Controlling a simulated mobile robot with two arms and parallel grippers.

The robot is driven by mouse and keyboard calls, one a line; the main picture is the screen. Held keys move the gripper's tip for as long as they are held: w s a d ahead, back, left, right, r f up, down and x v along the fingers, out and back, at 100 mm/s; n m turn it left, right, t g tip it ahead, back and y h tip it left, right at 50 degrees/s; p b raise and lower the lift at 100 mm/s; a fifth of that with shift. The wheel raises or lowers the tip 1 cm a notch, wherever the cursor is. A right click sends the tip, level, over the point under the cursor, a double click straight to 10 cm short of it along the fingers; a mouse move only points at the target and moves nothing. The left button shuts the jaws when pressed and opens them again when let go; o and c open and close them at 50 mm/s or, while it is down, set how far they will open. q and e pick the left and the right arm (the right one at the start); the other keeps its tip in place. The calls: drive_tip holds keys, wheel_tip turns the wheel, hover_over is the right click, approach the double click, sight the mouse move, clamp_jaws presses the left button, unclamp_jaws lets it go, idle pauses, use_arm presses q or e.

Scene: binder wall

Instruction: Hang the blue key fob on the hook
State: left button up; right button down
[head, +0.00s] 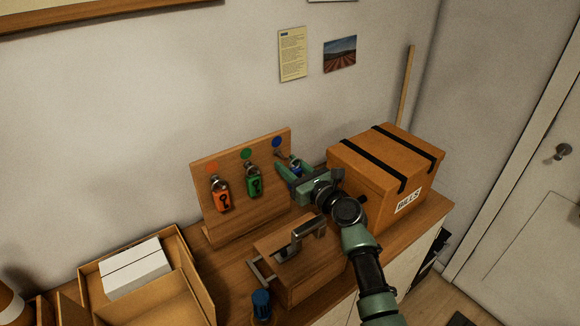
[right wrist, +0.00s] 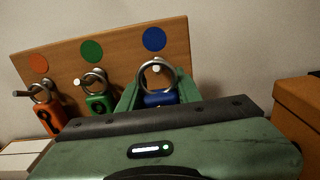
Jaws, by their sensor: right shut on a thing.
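The blue key fob (right wrist: 160,99) is between the fingers of my right gripper (head: 291,175), with its metal ring (right wrist: 157,75) standing above the fingers. In the right wrist view the hook (right wrist: 157,68) under the blue dot (right wrist: 154,39) shows within the ring's outline. I cannot tell whether the ring is around the hook or only in front of it. The wooden board (head: 240,198) stands upright. An orange fob (head: 222,195) and a green fob (head: 254,181) hang on its other hooks, under matching dots. My left gripper is not in view.
A cardboard box (head: 372,165) with black straps stands close to the right of my gripper. A wooden block with a metal handle (head: 309,229) sits in front of the board. A blue-capped bottle (head: 261,304) and an open tray (head: 195,275) with a white box are nearer left.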

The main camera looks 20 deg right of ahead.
drive_tip(key=shift+x, duration=1.05)
drive_tip(key=shift+w+a, duration=0.1)
drive_tip(key=shift+w, duration=0.05)
drive_tip(key=shift+w, duration=0.2)
idle(0.3)
drive_tip(key=shift+s, duration=0.1)
drive_tip(key=shift+s, duration=0.35)
drive_tip(key=shift+p+v, duration=1.15)
drive_tip(key=shift+v, duration=1.05)
drive_tip(key=shift+w, duration=0.1)
